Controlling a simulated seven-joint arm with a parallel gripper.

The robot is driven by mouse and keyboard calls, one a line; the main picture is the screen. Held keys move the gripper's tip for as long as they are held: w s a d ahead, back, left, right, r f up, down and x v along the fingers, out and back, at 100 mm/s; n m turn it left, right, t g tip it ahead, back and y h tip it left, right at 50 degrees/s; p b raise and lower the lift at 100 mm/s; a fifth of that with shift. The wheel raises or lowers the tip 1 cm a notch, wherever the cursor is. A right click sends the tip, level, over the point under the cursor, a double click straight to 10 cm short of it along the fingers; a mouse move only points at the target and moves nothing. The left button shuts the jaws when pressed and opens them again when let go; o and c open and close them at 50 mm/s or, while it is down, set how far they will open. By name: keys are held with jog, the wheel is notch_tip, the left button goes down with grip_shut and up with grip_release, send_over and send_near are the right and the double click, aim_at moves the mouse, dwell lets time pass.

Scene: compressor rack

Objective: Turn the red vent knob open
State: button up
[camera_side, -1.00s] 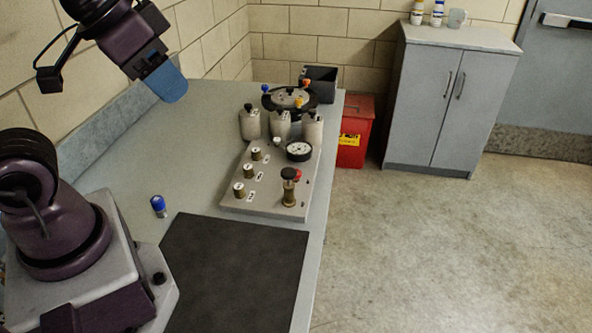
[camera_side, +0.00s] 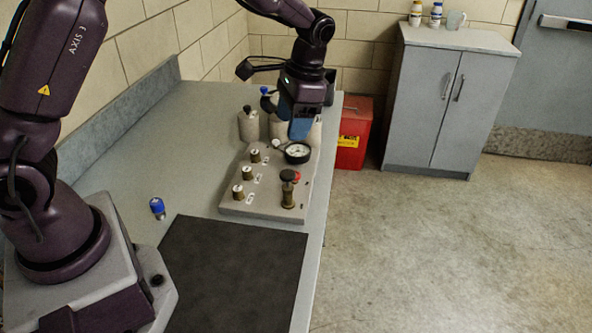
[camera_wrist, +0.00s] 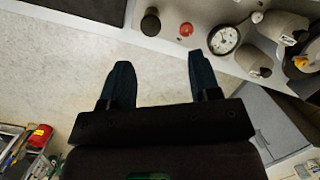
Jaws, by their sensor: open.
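The red vent knob (camera_side: 297,176) sits on the right edge of the grey panel (camera_side: 262,208), beside a black-topped brass valve (camera_side: 288,190). In the wrist view the red knob (camera_wrist: 186,29) shows as a small red disc between the black knob (camera_wrist: 150,22) and the gauge (camera_wrist: 223,40). My gripper (camera_side: 300,130) hangs above the far end of the panel, near the gauge (camera_side: 297,152). In the wrist view my gripper's two dark blue fingers (camera_wrist: 160,62) are spread with nothing between them. The red knob lies ahead of the fingertips, apart from them.
Several brass fittings (camera_side: 238,192) line the panel's left side. A blue-capped item (camera_side: 157,208) stands near a black mat (camera_side: 230,275). A red bin (camera_side: 352,125) is beside the bench.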

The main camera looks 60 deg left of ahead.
jog(key=w+a+f+m+g+y, duration=0.1)
jog(key=w+a+f+m+y, duration=0.1)
jog(key=w+f+m, duration=0.5)
jog(key=s+a+f, duration=0.1)
jog(key=f, duration=0.2)
jog(key=s+f+n, duration=0.1)
jog(key=f, duration=0.3)
jog(key=s+a+f+n, duration=0.1)
jog(key=f, duration=0.2)
jog(key=shift+a+f+h, duration=0.15)
jog(key=shift+a+h, duration=0.15)
jog(key=shift+a, duration=0.05)
jog(key=c, duration=0.9)
